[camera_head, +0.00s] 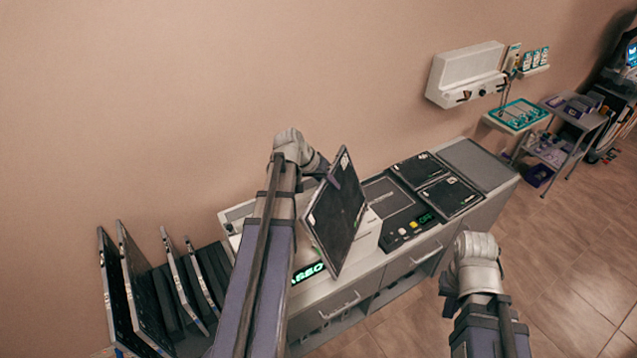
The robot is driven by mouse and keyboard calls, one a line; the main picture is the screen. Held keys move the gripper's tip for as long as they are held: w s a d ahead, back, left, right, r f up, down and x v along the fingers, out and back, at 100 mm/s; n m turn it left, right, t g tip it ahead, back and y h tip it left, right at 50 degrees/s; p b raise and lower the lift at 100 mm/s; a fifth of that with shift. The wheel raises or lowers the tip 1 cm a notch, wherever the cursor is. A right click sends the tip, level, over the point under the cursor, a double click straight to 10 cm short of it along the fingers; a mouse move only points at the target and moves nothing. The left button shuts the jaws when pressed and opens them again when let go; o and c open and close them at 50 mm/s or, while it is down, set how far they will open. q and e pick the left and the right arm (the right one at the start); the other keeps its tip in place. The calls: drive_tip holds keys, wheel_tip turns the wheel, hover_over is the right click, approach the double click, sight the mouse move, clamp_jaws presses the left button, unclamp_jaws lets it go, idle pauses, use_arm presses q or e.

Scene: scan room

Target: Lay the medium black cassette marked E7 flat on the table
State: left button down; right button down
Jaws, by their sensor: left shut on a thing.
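A black cassette (341,214) with a pale edge is held upright and tilted over the counter. I cannot read a mark on it, so I cannot tell if it is the E7 one. My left gripper (329,179) is shut on its upper left edge. The arm hides part of the grip. The table is a long grey counter (478,165) with drawers. My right gripper (452,296) hangs in front of the counter at the lower right, away from the cassette. Its fingers are mostly hidden, and I cannot tell if it is open.
Two black cassettes (449,196) lie flat on the counter, beside a device with buttons and a green display (425,218). A rack of several upright cassettes (145,284) stands at the lower left. The counter's far right end is bare. A wall unit (466,70) hangs above.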

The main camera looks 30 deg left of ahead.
sight(335, 201)
use_arm(q)
drive_tip(key=shift+n+t+h, duration=0.3)
drive_tip(key=shift+n+h, duration=0.1)
drive_tip(key=shift+n, duration=0.3)
drive_tip(key=f+b, duration=0.2)
drive_tip(key=d+f+b, duration=0.1)
drive_tip(key=f+b, duration=0.1)
drive_tip(key=b, duration=0.1)
drive_tip(key=f+b, duration=0.2)
drive_tip(key=f, duration=0.1)
drive_tip(key=shift+w+d+f, duration=0.1)
drive_tip(key=shift+w+d, duration=0.05)
drive_tip(key=shift+d, duration=0.1)
drive_tip(key=shift+w+d, duration=0.1)
